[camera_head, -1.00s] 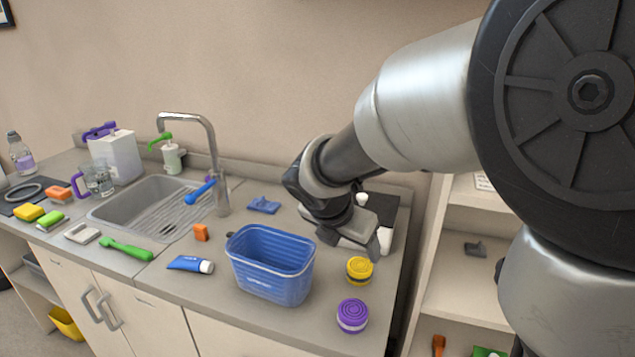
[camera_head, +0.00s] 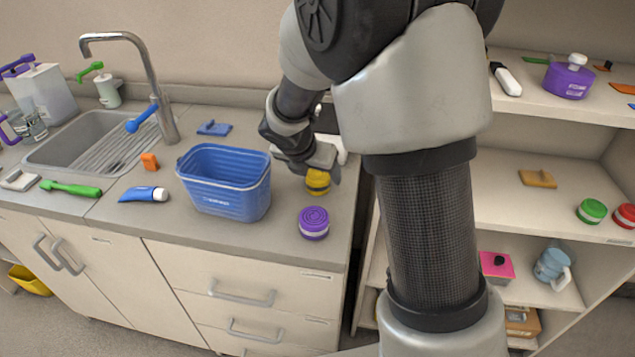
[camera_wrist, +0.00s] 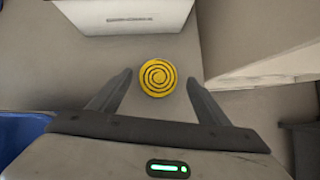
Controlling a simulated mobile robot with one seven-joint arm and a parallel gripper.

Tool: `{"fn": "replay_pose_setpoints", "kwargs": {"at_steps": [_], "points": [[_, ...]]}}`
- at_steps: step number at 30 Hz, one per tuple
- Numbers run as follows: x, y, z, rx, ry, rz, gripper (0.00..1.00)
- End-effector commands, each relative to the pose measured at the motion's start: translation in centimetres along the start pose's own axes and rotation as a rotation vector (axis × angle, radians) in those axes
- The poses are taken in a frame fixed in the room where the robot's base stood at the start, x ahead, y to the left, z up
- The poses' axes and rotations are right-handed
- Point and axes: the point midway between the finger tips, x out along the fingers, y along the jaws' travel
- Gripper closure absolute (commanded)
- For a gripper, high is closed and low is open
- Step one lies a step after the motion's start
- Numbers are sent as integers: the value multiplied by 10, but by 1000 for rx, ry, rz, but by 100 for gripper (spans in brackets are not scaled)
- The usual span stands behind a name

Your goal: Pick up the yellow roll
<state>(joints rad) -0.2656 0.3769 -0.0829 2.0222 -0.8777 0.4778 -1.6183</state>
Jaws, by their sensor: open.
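The yellow roll (camera_head: 318,182) stands on the counter to the right of the blue bin, its upper part partly hidden by my gripper (camera_head: 310,163). In the wrist view the yellow roll (camera_wrist: 158,79) shows its spiral top, just ahead of the space between my two fingertips. My gripper (camera_wrist: 158,80) is open, with one finger on each side of the roll and apart from it. Nothing is held.
A blue bin (camera_head: 215,203) stands left of the roll, and a purple roll (camera_head: 314,224) stands in front of it. A white box (camera_wrist: 125,14) lies beyond the roll. Shelves (camera_head: 520,190) stand to the right.

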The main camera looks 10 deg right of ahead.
Motion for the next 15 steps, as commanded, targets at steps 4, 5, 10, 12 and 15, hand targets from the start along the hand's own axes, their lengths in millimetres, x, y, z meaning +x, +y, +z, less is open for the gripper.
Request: {"fn": "replay_pose_setpoints", "kwargs": {"at_steps": [4,5,10,12,15], "points": [[25,2,-2,0,1,-2,30],[28,2,-1,0,1,-1,30],[34,3,0,1,0,1,30],[34,3,0,1,0,1,30],[34,3,0,1,0,1,31]]}}
